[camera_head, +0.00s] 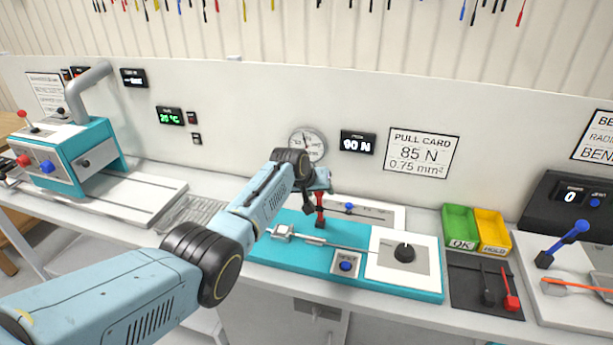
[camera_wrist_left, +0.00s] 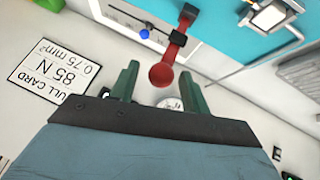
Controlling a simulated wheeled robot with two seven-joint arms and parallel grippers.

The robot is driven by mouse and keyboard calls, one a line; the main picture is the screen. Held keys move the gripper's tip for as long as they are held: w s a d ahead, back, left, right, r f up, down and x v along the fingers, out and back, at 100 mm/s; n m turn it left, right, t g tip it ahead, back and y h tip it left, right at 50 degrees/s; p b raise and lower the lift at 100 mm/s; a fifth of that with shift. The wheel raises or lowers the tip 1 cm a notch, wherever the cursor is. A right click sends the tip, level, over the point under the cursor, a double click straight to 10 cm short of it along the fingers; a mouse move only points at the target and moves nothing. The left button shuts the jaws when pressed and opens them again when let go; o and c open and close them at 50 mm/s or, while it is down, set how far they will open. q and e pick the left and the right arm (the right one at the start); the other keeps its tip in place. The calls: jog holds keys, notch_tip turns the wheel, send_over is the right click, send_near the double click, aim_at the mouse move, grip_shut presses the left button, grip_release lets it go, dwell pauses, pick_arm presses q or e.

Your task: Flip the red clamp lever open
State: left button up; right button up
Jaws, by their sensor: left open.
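The red clamp lever (camera_head: 320,212) stands upright on the teal pull-test fixture (camera_head: 300,262). In the left wrist view the red lever (camera_wrist_left: 175,50) runs from a black pivot to a round red knob. My left gripper (camera_head: 313,201) is at the top of the lever in the head view. In the left wrist view the green fingers of the left gripper (camera_wrist_left: 160,72) are apart, with the knob between their tips. Gaps show on both sides of the knob, so I see no grip on it. My right gripper is not in view.
Green (camera_head: 459,226) and yellow (camera_head: 492,232) bins stand to the right. Another machine with a blue lever (camera_head: 567,243) is at far right. The white back wall (camera_head: 250,120) rises close behind.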

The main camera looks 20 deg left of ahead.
pick_arm(q)
jog(key=p+v, duration=0.1)
jog(key=v, duration=1.1)
jog(key=shift+p, duration=0.3)
